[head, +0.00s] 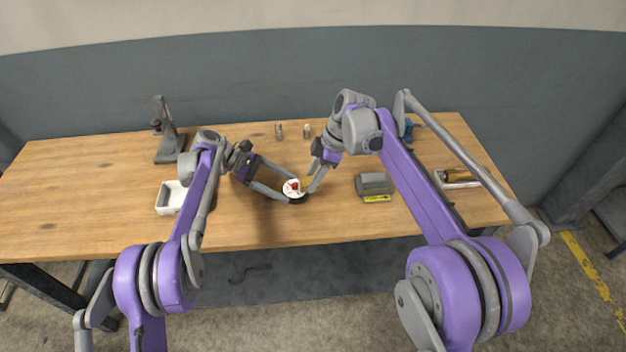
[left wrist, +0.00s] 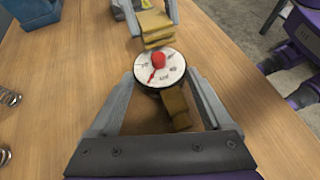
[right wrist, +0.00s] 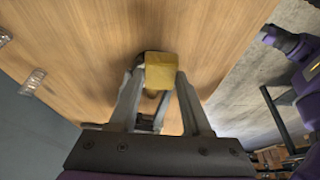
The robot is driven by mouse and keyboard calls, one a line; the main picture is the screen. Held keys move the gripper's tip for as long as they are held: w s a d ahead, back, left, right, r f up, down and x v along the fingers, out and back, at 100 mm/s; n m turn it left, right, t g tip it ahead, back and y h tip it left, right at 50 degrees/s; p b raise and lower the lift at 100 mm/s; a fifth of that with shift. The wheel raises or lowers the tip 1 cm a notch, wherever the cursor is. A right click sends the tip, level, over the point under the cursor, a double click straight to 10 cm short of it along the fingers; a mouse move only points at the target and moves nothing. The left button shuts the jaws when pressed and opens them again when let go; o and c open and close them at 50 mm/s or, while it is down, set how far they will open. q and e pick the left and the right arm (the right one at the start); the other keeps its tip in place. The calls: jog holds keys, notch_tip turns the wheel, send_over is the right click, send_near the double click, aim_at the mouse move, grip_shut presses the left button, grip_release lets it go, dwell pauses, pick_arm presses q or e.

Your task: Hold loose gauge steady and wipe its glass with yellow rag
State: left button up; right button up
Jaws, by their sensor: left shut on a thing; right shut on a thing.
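The loose gauge (head: 293,187) has a round white dial with a dark rim and a red mark. In the left wrist view the gauge (left wrist: 172,74) lies face up between my left gripper's fingers (left wrist: 161,78), with a brown fitting below it. My left gripper (head: 295,196) is shut on the gauge just at or above the table. The yellow rag (right wrist: 160,70) is a folded pad in my right gripper (right wrist: 158,78), which is shut on it. The rag (left wrist: 155,24) is beside the dial's far edge; I cannot tell whether it touches the glass.
A white tray (head: 165,198) and a dark stand (head: 168,148) are on the left. A grey box with a yellow label (head: 374,184) is right of the gauge. A tray with a yellow-brown roll (head: 458,178) is far right. The front middle is clear.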

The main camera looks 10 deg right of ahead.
jog(key=shift+r, duration=2.15)
pick_arm(q)
jog(key=o, duration=1.4)
jog(key=shift+o, duration=0.2)
jog(key=shift+a, duration=0.1)
jog(key=v, duration=1.1)
jog(key=shift+w+f, duration=0.1)
jog(key=shift+a+r, duration=0.25)
jog(key=shift+a, duration=0.1)
